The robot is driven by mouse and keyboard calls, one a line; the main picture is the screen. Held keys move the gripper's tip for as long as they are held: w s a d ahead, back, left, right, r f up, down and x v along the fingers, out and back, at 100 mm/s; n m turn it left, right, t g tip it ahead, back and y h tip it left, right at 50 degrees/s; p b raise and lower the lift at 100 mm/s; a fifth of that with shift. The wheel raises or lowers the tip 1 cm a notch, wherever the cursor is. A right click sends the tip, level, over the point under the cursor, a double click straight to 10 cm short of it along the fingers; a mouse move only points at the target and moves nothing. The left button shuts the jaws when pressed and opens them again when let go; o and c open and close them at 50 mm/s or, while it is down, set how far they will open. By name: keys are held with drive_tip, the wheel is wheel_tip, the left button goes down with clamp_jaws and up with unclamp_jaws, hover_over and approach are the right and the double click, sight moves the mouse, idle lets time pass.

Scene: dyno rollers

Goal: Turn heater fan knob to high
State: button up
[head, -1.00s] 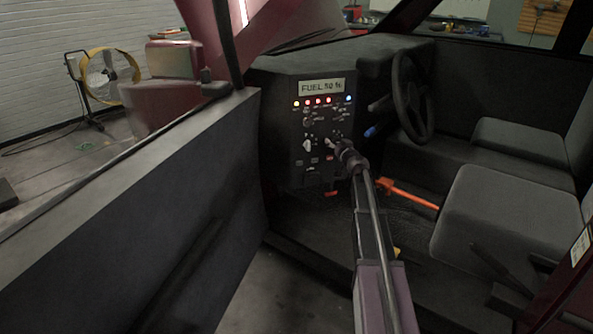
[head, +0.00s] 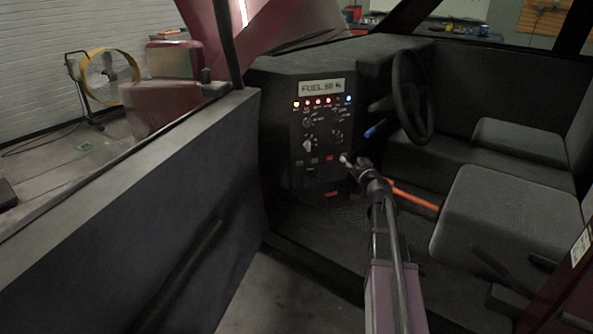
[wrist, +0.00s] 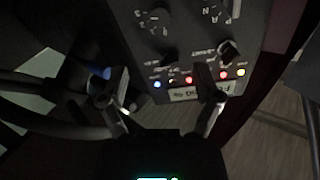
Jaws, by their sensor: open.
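The dark control panel (head: 325,135) carries several knobs and a FUEL 50 % display (head: 322,87). In the wrist view the panel appears upside down, and a dial with numbers (wrist: 155,20) may be the heater fan knob; its label is not readable. That dial sits at the right of the panel in the head view (head: 337,135). My gripper (head: 347,160) is at the panel's lower right, apart from the knobs as far as I can tell. In the wrist view its fingers (wrist: 155,92) are spread with nothing between them.
A gear dial (wrist: 222,10) and a start knob (wrist: 228,50) sit beside the numbered dial. The steering wheel (head: 411,97) and a blue-tipped lever (head: 376,130) are right of the panel. The open door (head: 140,210) is at left, and seats (head: 505,220) at right.

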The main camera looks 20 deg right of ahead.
drive_tip(key=s+a+r+n+g+y+p, duration=0.2)
drive_tip(key=a+p, duration=0.5)
drive_tip(key=a, duration=0.4)
drive_tip(key=s+a+r+n+g+y+p, duration=0.2)
drive_tip(key=s+a+g+p, duration=0.3)
drive_tip(key=a, duration=0.6)
drive_tip(key=shift+s+r+n+g+y+p, duration=0.15)
drive_tip(key=shift+n+g+y+p, duration=0.3)
drive_tip(key=shift+y+p, duration=0.45)
drive_tip(key=s+a+f+m+g+h, duration=0.1)
drive_tip(key=s+a+f+g+h, duration=0.15)
drive_tip(key=s, duration=0.45)
drive_tip(key=s+a+f+m+g+h, duration=0.1)
drive_tip(key=s+f+g+h, duration=0.2)
drive_tip(key=s, duration=0.4)
drive_tip(key=s+a+f+m+g+h, duration=0.1)
drive_tip(key=s+a+f+g, duration=0.15)
drive_tip(key=s+g, duration=0.35)
wheel_tip(320, 180, up, 17)
drive_tip(key=t+p, duration=0.1)
drive_tip(key=p, duration=1.6)
drive_tip(key=shift+s+d+p, duration=0.2)
drive_tip(key=shift+d+p, duration=0.05)
drive_tip(key=shift+p, duration=0.15)
